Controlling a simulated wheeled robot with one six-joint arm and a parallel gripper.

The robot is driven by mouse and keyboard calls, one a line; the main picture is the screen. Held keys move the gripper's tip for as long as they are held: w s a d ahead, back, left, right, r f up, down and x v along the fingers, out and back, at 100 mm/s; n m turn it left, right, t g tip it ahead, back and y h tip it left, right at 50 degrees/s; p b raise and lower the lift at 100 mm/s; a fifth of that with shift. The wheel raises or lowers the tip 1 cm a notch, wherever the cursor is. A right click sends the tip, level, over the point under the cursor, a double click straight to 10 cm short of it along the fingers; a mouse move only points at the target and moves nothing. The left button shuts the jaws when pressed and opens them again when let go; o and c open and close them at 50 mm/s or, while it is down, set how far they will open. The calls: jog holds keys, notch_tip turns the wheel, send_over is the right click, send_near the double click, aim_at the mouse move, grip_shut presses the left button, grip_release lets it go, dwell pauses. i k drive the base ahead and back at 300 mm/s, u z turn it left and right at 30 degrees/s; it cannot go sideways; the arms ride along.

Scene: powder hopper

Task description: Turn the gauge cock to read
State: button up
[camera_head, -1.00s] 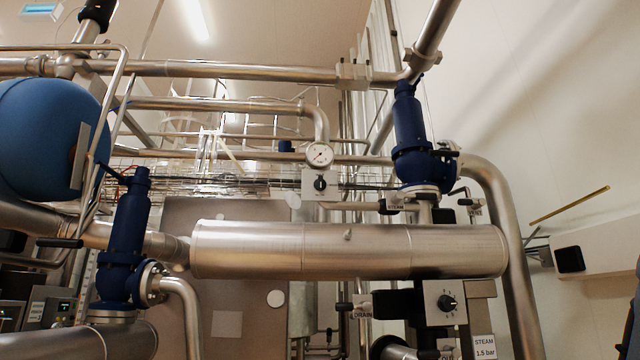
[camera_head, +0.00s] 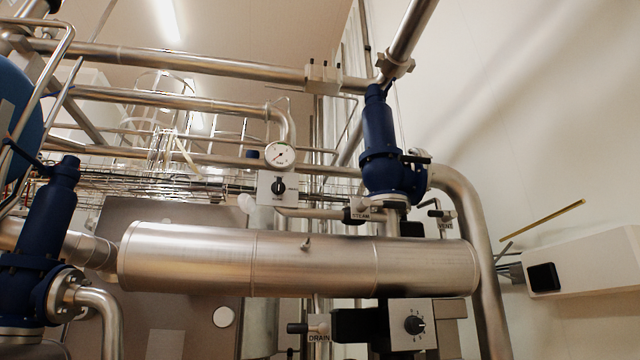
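The gauge cock (camera_head: 278,187) is a black knob on a small pale plate, left of centre in the head view. The gauge's needle points to the lower left. The knob's grip looks roughly upright; its label is too small to read. My gripper is not in view.
A thick steel pipe (camera_head: 300,262) crosses below and in front of the cock. A blue valve (camera_head: 382,150) stands to its right, with a handle labelled STEAM (camera_head: 358,214). A second knob panel (camera_head: 414,325) and a DRAIN handle (camera_head: 308,328) sit lower. A white wall (camera_head: 570,110) fills the right.

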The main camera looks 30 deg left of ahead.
aim_at(278, 187)
jog(key=z, duration=0.05)
jog(key=i, duration=0.05)
jog(key=u, duration=1.05)
